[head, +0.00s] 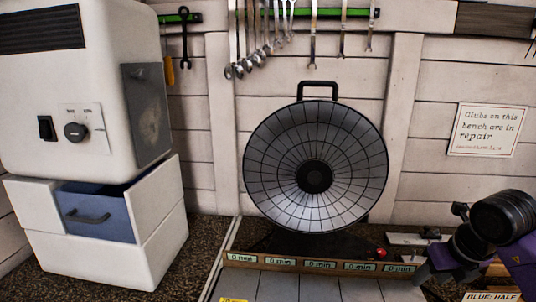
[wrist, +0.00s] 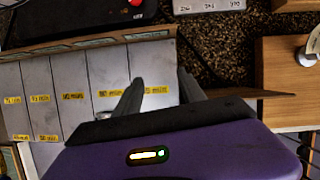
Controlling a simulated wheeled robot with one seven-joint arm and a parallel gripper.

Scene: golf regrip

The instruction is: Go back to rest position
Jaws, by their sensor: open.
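My purple and black arm shows at the right edge of the head view. In the wrist view my gripper (wrist: 160,88) has its two grey fingers spread, with nothing between them. The fingers point over the right end of a grey panel (wrist: 35,85) divided into strips with yellow minute labels. The gap between the fingertips and the panel is hard to judge. In the head view the arm is beside the right end of the same panel (head: 310,289), and its fingers are hard to make out.
A round black-rimmed heater-like dish (head: 270,160) stands behind the panel. A white cabinet (head: 105,240) with a partly open blue drawer (head: 95,212) is at left, under a white machine (head: 75,85). Wrenches (head: 240,40) hang on the wall. A wooden block (wrist: 285,75) lies right of the fingers.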

